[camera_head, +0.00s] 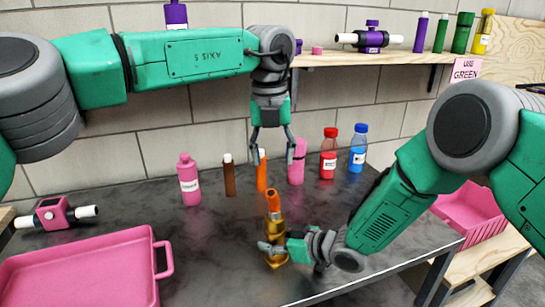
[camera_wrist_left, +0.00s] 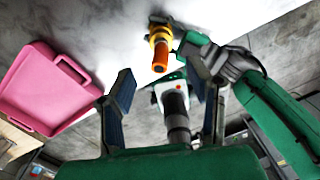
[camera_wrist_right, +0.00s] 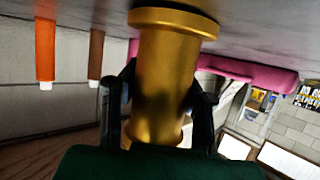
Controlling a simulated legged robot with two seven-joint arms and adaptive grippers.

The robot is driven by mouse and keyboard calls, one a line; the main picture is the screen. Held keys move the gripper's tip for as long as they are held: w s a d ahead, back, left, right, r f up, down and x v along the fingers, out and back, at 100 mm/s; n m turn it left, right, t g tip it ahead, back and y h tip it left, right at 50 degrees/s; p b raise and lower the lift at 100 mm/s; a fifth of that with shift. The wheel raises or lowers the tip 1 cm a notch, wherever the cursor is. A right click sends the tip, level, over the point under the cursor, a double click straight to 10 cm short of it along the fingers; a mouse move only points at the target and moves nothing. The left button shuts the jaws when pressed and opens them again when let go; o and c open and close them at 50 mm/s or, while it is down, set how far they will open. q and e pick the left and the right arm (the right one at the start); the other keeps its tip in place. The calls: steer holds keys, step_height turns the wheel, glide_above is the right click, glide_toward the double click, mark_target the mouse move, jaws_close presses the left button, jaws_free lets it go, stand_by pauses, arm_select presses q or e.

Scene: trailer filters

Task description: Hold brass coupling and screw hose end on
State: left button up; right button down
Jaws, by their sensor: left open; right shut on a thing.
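The brass coupling (camera_head: 277,228) stands upright on the dark table. An orange hose end (camera_head: 273,201) sits on its top; I cannot tell how far it is threaded on. My right gripper (camera_head: 275,248) is shut on the coupling low down. In the right wrist view its fingers press both sides of the brass coupling (camera_wrist_right: 165,85). My left gripper (camera_head: 272,147) is open and empty, pointing down above and behind the coupling. The left wrist view shows the orange hose end (camera_wrist_left: 161,63) on the brass coupling (camera_wrist_left: 159,32), beyond the open fingers.
A pink tray (camera_head: 85,270) and a pink device (camera_head: 52,214) lie at left. A pink bottle (camera_head: 189,180), brown tube (camera_head: 229,178), orange tube (camera_head: 261,172), red bottle (camera_head: 328,155) and blue bottle (camera_head: 357,150) stand behind. A pink crate (camera_head: 470,215) is at right.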

mark_target(275, 204)
arm_select(q)
steer(key=shift+s+r+g, duration=0.1)
steer(key=shift+s+g, duration=0.2)
steer(key=shift+s, duration=0.3)
steer(key=f, duration=1.2)
steer(key=shift+d, duration=0.2)
